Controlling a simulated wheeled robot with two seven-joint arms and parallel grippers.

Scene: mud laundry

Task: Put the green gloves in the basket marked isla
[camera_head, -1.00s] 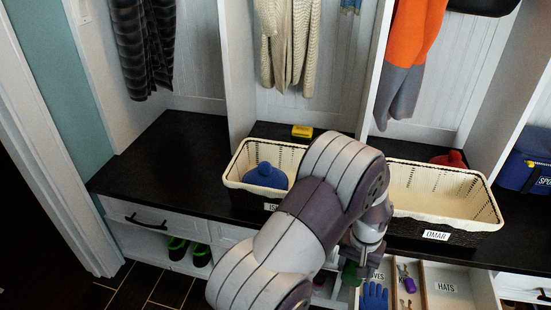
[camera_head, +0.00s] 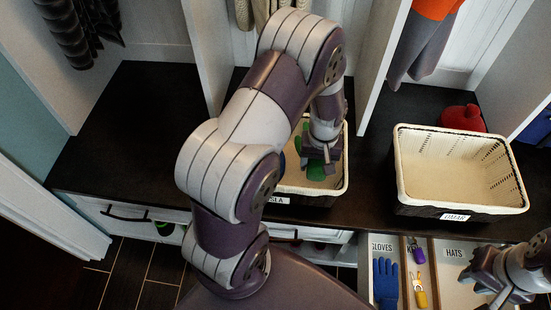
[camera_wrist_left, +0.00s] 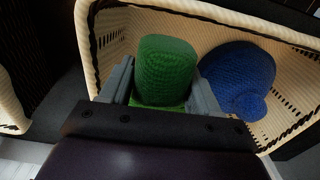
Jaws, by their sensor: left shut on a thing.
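The green gloves (camera_head: 315,171) are between the fingers of my left gripper (camera_head: 318,158), which is shut on them. In the left wrist view the green gloves (camera_wrist_left: 165,68) sit between the two fingers (camera_wrist_left: 160,90), inside the outline of the cream basket rim (camera_wrist_left: 84,50). The isla basket (camera_head: 310,189) stands on the dark bench, its label partly hidden by my left arm. A blue knitted hat (camera_wrist_left: 238,78) lies in it beside the gloves. I cannot tell whether the gloves touch the basket floor. My right gripper (camera_head: 487,285) is over the drawer at lower right; its jaw state is unclear.
The omar basket (camera_head: 455,212) stands empty to the right, with a red hat (camera_head: 463,118) behind it. Below is an open drawer (camera_head: 388,248) holding blue gloves (camera_head: 385,280) and small purple and yellow items. A white divider (camera_head: 385,75) rises between cubbies.

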